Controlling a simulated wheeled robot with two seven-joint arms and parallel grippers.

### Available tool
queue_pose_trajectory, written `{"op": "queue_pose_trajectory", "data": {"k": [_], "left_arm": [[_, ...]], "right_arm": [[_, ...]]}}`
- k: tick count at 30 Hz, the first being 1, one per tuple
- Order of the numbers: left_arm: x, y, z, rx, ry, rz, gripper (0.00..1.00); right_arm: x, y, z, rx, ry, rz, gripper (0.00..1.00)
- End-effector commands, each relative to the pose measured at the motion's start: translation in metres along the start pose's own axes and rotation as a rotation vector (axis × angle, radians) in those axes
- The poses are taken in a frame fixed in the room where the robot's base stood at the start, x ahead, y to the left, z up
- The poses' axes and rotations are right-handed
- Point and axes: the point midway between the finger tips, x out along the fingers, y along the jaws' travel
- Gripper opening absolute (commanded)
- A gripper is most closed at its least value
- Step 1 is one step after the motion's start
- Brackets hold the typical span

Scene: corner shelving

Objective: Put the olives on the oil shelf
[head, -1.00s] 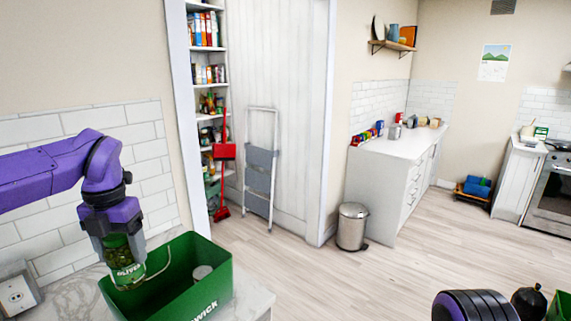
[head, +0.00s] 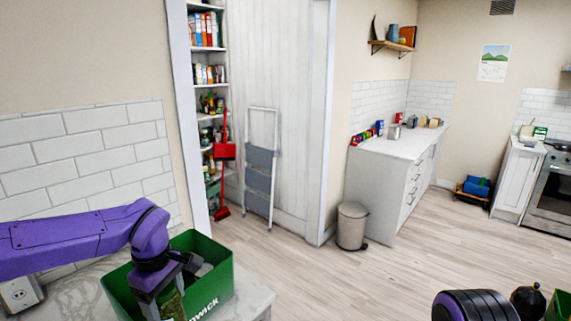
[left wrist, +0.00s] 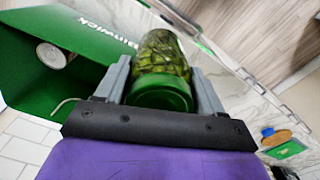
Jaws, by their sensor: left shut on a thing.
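My left gripper (left wrist: 165,95) is shut on the olive jar (left wrist: 164,62), a clear jar of green olives with a green lid, seen in the left wrist view. In the head view the jar (head: 172,303) is mostly hidden behind the fingers, over the near side of the green box (head: 218,283). Whether it is inside or just outside the box's wall I cannot tell from the head view; in the left wrist view it is beside the box. The pantry shelves (head: 207,52), with several bottles and jars, stand behind in the doorway. My right gripper is not in view.
The box stands on a marble counter (head: 255,297) and holds a can (left wrist: 51,55). A red dustpan (head: 225,151) and a folded step stool (head: 259,170) stand by the pantry. A bin (head: 352,226) stands by the white counter. The floor between is open.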

Motion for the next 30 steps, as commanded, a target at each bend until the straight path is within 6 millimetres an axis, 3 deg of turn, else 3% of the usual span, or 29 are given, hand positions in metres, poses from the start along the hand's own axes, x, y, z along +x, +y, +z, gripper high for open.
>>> {"op": "queue_pose_trajectory", "data": {"k": [6,16,23,30], "left_arm": [[0.038,-0.004,0.031,0.64,-0.004,-0.001,0.17],[0.07,-0.013,0.062,1.244,-0.006,0.0,0.17],[0.117,-0.013,0.062,1.261,-0.005,0.002,0.17],[0.179,-0.013,0.062,1.258,-0.005,0.001,0.17]], "right_arm": [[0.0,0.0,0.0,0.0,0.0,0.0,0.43],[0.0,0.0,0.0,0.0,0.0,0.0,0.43],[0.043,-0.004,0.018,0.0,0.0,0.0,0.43],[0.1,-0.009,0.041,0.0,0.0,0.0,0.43]]}}
